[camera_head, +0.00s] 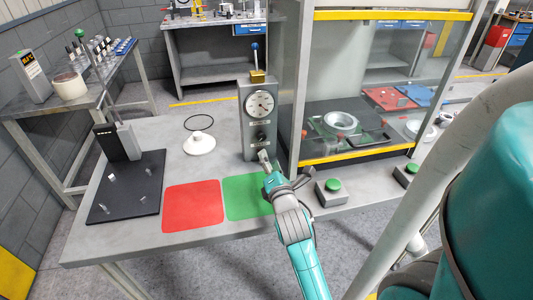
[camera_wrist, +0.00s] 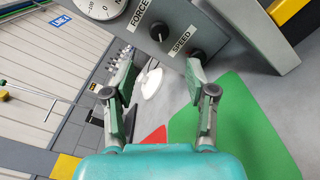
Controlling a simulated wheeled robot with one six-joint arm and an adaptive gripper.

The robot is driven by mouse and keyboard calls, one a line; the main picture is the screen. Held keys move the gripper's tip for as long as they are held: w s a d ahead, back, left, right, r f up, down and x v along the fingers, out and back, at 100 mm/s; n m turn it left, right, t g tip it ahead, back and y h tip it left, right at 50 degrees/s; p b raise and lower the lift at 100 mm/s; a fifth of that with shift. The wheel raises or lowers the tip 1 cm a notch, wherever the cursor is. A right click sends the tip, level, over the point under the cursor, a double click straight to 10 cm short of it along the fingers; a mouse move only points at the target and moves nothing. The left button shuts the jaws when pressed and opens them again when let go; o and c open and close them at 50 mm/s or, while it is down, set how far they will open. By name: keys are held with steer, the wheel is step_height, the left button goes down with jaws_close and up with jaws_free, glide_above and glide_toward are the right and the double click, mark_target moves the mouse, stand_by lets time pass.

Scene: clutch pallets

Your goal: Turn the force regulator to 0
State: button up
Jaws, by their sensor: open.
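The force regulator is a dark round knob (camera_wrist: 158,31) beside the word FORCE on a grey control panel (camera_head: 246,140). In the head view the panel stands upright at the left of the glass-sided machine. A dial gauge (camera_head: 260,104) sits above the knob. A second dark knob (camera_wrist: 196,55), beside the word SPEED, is near the right finger in the wrist view. My gripper (camera_wrist: 160,62) is open and empty, its fingers apart, in front of the lower panel. In the head view my gripper (camera_head: 265,160) hides the lower panel. The force knob's exact setting is too small to read.
A green mat (camera_head: 244,196) and a red mat (camera_head: 193,206) lie on the table, with a white cone-shaped part (camera_head: 199,144) behind. Green push buttons (camera_head: 333,185) stand right of my arm. The machine's frame (camera_head: 290,100) rises close to the panel's right.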

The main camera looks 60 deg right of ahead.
steer(key=shift+v, duration=0.85)
